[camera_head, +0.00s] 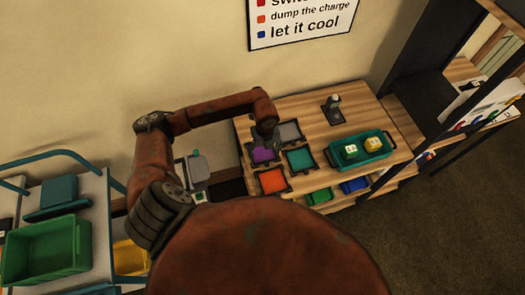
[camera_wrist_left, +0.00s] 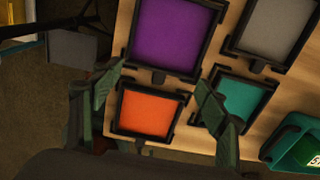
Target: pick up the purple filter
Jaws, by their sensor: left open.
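The purple filter (camera_head: 262,155) is a flat square in a dark frame on the wooden table, partly hidden by my left gripper in the head view. It also shows in the left wrist view (camera_wrist_left: 172,38), at the top, with its dark tab on the near edge. My left gripper (camera_head: 267,138) is over the table at the purple filter. In the left wrist view its two fingers (camera_wrist_left: 158,82) are spread with nothing held between them. They point toward the purple filter, with the orange filter between them in the picture. My right gripper is not in view.
The orange (camera_head: 272,181), teal (camera_head: 301,159) and grey (camera_head: 289,132) filters lie close around the purple one. Dark shelving stands at far right, a cart at left.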

